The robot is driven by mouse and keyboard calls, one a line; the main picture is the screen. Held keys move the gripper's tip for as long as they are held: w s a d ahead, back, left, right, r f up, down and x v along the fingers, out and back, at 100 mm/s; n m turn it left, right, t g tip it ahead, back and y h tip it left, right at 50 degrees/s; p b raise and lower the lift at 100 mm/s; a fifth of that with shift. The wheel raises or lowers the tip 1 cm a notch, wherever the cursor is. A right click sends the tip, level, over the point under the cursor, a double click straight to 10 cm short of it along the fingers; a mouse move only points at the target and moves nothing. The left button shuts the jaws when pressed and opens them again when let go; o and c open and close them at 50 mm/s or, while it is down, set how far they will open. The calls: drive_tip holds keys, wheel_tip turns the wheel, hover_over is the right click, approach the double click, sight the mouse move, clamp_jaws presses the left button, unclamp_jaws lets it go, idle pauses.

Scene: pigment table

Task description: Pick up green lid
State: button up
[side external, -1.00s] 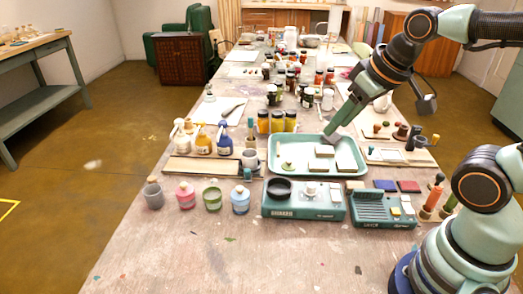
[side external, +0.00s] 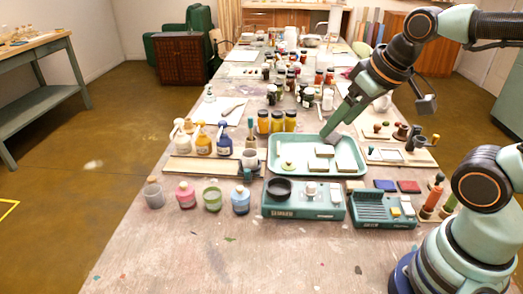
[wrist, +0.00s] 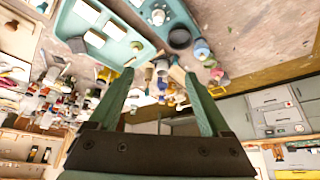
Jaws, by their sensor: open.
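The green lid (side external: 287,165) is small, round and pale green with a knob. It lies in the left part of the teal tray (side external: 279,141); it also shows in the wrist view (wrist: 137,46), near the tray's edge. My gripper (side external: 326,137) is above the tray's back edge, to the right of the lid and apart from it. In the wrist view my gripper (wrist: 158,80) has its two fingers spread wide with nothing held between them.
Pale blocks (side external: 345,160) lie in the tray to the right of the lid. A teal scale with a black dish (side external: 279,187) stands in front of the tray. Yellow jars (side external: 277,121) stand behind it, and pump bottles (side external: 203,140) stand to its left. The front tabletop is mostly clear.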

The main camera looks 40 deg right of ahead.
drive_tip(key=shift+w, duration=0.1)
drive_tip(key=n+g, duration=0.6)
drive_tip(key=n, duration=1.2)
hover_over(289, 161)
drive_tip(key=f, duration=1.9)
drive_tip(key=shift+w+d, duration=0.15)
drive_tip(key=shift+d, duration=0.1)
drive_tip(key=shift+a+f, duration=0.2)
drive_tip(key=shift+f, duration=2.55)
